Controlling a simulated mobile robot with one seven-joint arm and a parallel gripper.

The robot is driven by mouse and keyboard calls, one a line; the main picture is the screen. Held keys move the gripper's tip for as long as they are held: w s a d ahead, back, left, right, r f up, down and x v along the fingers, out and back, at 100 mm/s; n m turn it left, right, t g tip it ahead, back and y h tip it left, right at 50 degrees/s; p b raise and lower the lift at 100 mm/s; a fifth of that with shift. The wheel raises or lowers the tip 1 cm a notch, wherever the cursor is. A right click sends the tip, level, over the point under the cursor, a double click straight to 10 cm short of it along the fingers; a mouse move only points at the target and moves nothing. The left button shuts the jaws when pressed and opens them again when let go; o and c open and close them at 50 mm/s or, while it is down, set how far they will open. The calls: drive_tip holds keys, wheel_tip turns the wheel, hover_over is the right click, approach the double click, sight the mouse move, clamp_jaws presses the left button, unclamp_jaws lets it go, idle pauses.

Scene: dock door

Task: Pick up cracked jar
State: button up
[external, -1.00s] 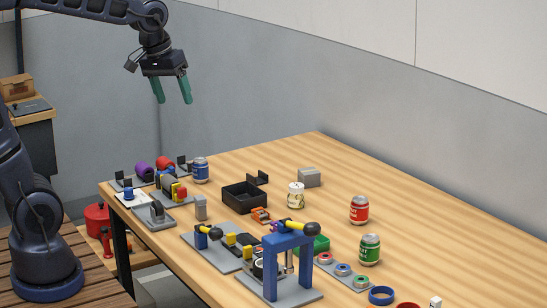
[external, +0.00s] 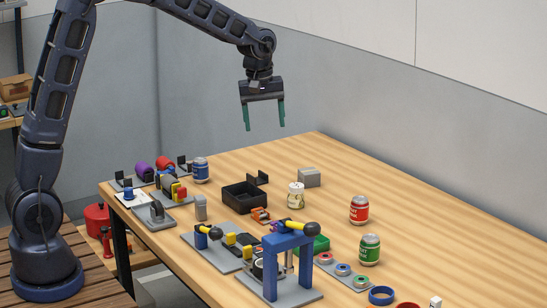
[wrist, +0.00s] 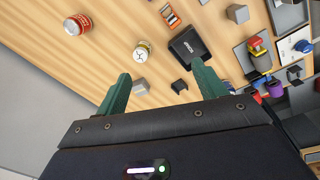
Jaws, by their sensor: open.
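The cracked jar (external: 296,196) is a small cream jar with dark crack-like marks, standing upright on the wooden table, right of the black tray. In the wrist view the jar (wrist: 142,50) shows from above, beyond the fingertips and between their lines. My gripper (external: 265,127) hangs over the table with its green fingers pointing down, apart and empty. It is well above the jar and to its left in the external view. In the wrist view my gripper (wrist: 160,70) has nothing between its fingers.
A black tray (external: 232,203), a grey block (external: 309,177) and an orange part (external: 260,215) are near the jar. A red can (external: 359,210) and green can (external: 369,249) stand to the right. A blue frame (external: 288,240) is in front. The table's right rear is clear.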

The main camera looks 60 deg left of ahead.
sight(296, 184)
drive_tip(key=w+f+n, duration=0.1)
drive_tip(key=w+f, duration=0.2)
drive_tip(key=f, duration=0.1)
drive_tip(key=w+f+n, duration=0.1)
drive_tip(key=w+f, duration=0.3)
drive_tip(key=f, duration=0.1)
drive_tip(key=w+f+n+g, duration=0.1)
drive_tip(key=w+f+n, duration=0.1)
drive_tip(key=w+f, duration=0.1)
drive_tip(key=shift+w+f, duration=0.4)
drive_tip(key=shift+f, duration=0.35)
drive_tip(key=shift+a+f, duration=0.15)
drive_tip(key=shift+f, duration=2.6)
drive_tip(key=shift+a+f, duration=0.1)
drive_tip(key=shift+f, duration=2.65)
drive_tip(key=c, duration=1.1)
